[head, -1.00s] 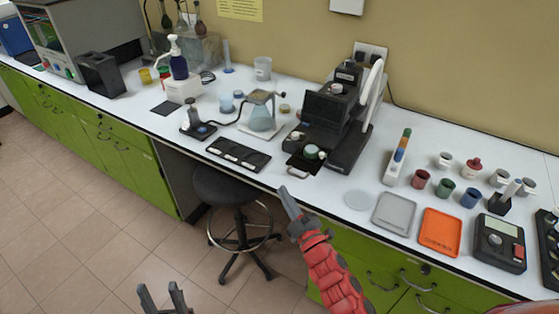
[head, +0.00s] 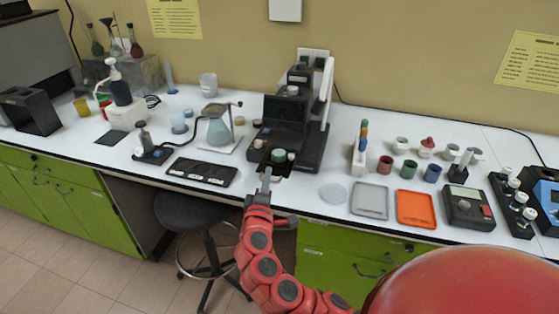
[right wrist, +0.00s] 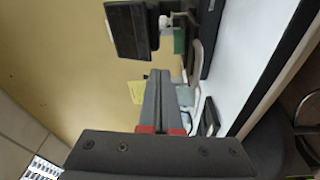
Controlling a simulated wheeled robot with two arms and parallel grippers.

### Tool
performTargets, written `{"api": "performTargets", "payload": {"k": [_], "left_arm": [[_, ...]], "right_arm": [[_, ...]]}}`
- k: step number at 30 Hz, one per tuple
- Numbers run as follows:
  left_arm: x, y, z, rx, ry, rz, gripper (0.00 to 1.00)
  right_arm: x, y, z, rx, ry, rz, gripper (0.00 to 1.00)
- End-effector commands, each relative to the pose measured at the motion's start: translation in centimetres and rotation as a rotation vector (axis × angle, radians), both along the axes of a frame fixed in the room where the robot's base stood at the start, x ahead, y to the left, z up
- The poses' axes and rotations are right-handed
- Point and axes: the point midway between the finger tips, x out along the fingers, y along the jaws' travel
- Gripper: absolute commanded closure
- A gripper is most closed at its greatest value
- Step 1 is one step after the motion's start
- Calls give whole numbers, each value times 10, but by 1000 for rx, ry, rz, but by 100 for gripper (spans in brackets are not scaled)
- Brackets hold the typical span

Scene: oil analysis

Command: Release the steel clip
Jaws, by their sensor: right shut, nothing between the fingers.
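The black instrument (head: 292,118) stands on the white bench, with a small green-topped round part (head: 278,156) on its low front stage. I cannot make out the steel clip for certain; my gripper covers part of the stage's front edge. My right gripper (head: 266,178) is shut and empty, its tip at or just before that edge in the head view; whether it touches cannot be told. In the right wrist view its closed fingers (right wrist: 158,78) point toward a dark block (right wrist: 128,30), a white knob (right wrist: 165,22) and a green part (right wrist: 180,40). My left gripper is out of view.
To the right are a clear disc (head: 332,194), a grey tray (head: 370,200), an orange tray (head: 416,208) and several cups. A black stool (head: 188,210) stands below the bench edge.

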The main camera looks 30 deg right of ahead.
Motion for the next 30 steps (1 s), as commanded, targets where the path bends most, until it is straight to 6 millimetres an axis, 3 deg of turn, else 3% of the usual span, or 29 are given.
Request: {"api": "performTargets", "payload": {"k": [11,24,30], "left_arm": [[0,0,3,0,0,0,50],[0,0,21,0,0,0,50],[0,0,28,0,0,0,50]], "right_arm": [[5,-4,1,0,0,2,100],[61,-50,6,3,0,2,100],[75,-67,7,0,1,2,100]]}}
